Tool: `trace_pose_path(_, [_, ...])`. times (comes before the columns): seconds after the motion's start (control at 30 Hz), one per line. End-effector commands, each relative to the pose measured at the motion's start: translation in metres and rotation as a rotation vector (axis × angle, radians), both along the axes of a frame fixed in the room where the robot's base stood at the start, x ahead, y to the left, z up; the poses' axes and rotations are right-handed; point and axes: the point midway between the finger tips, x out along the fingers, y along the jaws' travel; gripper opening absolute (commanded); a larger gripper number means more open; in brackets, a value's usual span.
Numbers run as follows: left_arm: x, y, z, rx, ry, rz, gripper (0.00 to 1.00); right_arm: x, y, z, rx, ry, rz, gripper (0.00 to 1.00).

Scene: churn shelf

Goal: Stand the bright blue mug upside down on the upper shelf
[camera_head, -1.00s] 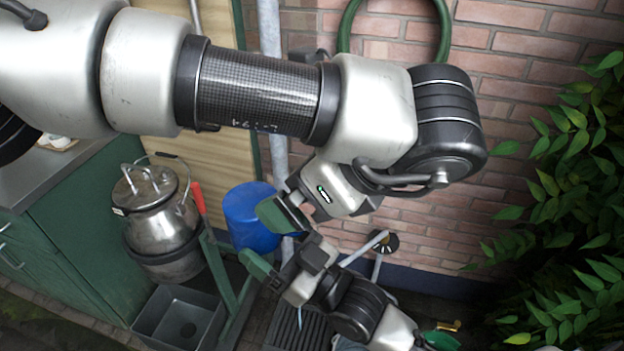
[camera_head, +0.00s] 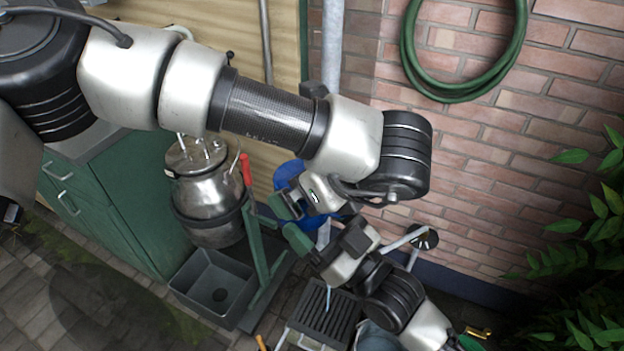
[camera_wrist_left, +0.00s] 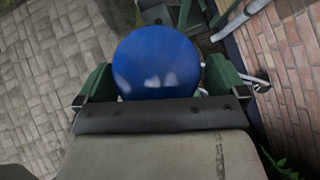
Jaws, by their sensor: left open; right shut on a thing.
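I cannot make out the bright blue mug in any view, nor the upper shelf. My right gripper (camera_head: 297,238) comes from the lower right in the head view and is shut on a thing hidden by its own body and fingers. My left gripper (camera_head: 285,207) is just above it in the picture, with green fingers. In the left wrist view its fingers (camera_wrist_left: 160,85) are apart. A large rounded blue surface (camera_wrist_left: 155,60) shows between them, apparently the blue drum beyond; I cannot tell how far off it is.
The blue drum (camera_head: 290,174) stands behind the grippers. A steel churn (camera_head: 208,195) rests above a grey basin (camera_head: 213,288) beside a green cabinet (camera_head: 140,195). A brick wall (camera_head: 480,170) with a green hose (camera_head: 460,95) and leaves closes off the right. Paving is open at lower left.

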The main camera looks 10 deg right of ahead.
Motion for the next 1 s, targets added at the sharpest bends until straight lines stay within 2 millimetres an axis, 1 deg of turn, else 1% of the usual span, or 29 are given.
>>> trace_pose_path(0.03, [0.000, 0.000, 0.000, 0.000, 0.000, 0.000, 0.97, 0.000, 0.000, 0.000, 0.001, -0.001, 0.000, 0.47])
trace_pose_path(0.3, [0.000, -0.001, 0.000, -0.002, 0.000, -0.001, 0.56, 0.000, 0.001, 0.000, 0.000, -0.002, 0.001, 0.47])
trace_pose_path(0.33, [0.000, -0.001, 0.001, -0.003, -0.001, -0.001, 0.56, -0.001, 0.001, 0.000, -0.001, -0.002, 0.001, 0.83])
trace_pose_path(0.43, [0.000, -0.001, 0.001, -0.003, -0.001, -0.001, 0.56, -0.001, 0.001, 0.000, 0.000, -0.001, 0.002, 0.98])
trace_pose_path(0.47, [0.000, -0.001, 0.001, -0.002, 0.000, -0.001, 0.56, -0.001, 0.001, 0.000, 0.000, -0.001, 0.002, 1.00])
trace_pose_path(0.67, [0.000, -0.001, 0.001, -0.001, 0.000, -0.001, 0.56, -0.001, 0.000, 0.000, 0.000, 0.000, 0.001, 1.00])
trace_pose_path(0.77, [0.000, -0.001, 0.000, -0.001, 0.000, -0.001, 0.56, -0.004, -0.004, -0.003, -0.001, 0.002, 0.000, 1.00])
trace_pose_path(0.87, [0.000, 0.000, 0.001, -0.001, 0.000, -0.001, 0.56, -0.014, -0.012, -0.009, -0.003, 0.003, -0.001, 1.00])
trace_pose_path(1.0, [0.000, 0.000, 0.000, -0.001, 0.000, -0.001, 0.56, -0.035, -0.029, -0.021, -0.004, 0.007, 0.000, 1.00])
